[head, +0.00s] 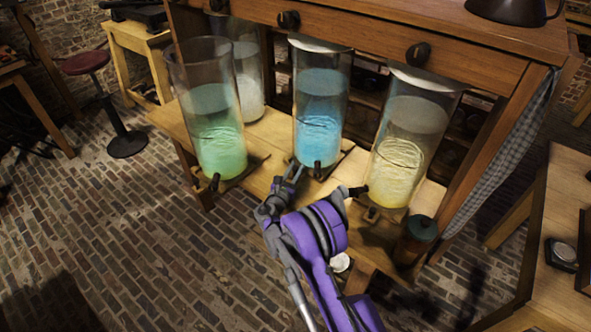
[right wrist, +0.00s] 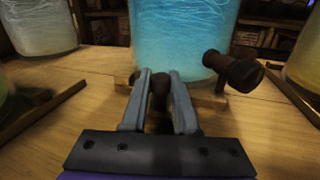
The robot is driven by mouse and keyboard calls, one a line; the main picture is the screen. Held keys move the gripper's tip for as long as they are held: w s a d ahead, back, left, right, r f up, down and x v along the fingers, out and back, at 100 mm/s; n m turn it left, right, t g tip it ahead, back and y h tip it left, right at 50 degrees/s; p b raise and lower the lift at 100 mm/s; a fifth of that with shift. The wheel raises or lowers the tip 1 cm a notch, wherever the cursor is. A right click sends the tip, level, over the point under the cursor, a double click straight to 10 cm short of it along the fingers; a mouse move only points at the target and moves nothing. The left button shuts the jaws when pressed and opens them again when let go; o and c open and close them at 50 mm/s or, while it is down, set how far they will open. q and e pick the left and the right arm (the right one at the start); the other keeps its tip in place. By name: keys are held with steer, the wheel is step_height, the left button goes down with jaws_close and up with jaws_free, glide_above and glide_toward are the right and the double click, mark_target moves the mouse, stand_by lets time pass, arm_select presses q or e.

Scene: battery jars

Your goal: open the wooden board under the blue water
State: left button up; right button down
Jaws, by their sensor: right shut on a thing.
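The jar of blue water (head: 320,115) stands in the middle of the wooden shelf, and its lower part fills the top of the right wrist view (right wrist: 182,35). A thin wooden board (right wrist: 207,101) lies under it, with a small dark knob (right wrist: 158,92) at its front. My right gripper (head: 291,174) is at the front of this board, left of the jar's dark tap (right wrist: 232,70). In the right wrist view its two grey fingers (right wrist: 159,100) are shut on the knob. The fingers hide part of the board's front edge. My left gripper is not in view.
Jars of green (head: 220,140), yellow (head: 402,165) and whitish (head: 249,85) liquid stand around the blue one. A dark lidded container (head: 416,240) stands at the shelf's right end. Drawers with round knobs (head: 288,19) are above.

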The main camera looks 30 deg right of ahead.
steer(key=shift+a, duration=0.1)
steer(key=shift+s+a+f, duration=0.1)
steer(key=shift+a, duration=0.05)
steer(key=s+a+b, duration=0.3)
steer(key=s+a, duration=0.1)
steer(key=a, duration=0.7)
steer(key=s+a+b, duration=0.3)
steer(key=s+a, duration=0.2)
steer(key=a, duration=0.6)
steer(key=shift+s+a, duration=0.25)
steer(key=shift+a, duration=0.15)
steer(key=c, duration=0.7)
jaws_free()
steer(key=v, duration=1)
steer(key=shift+s+a, duration=0.3)
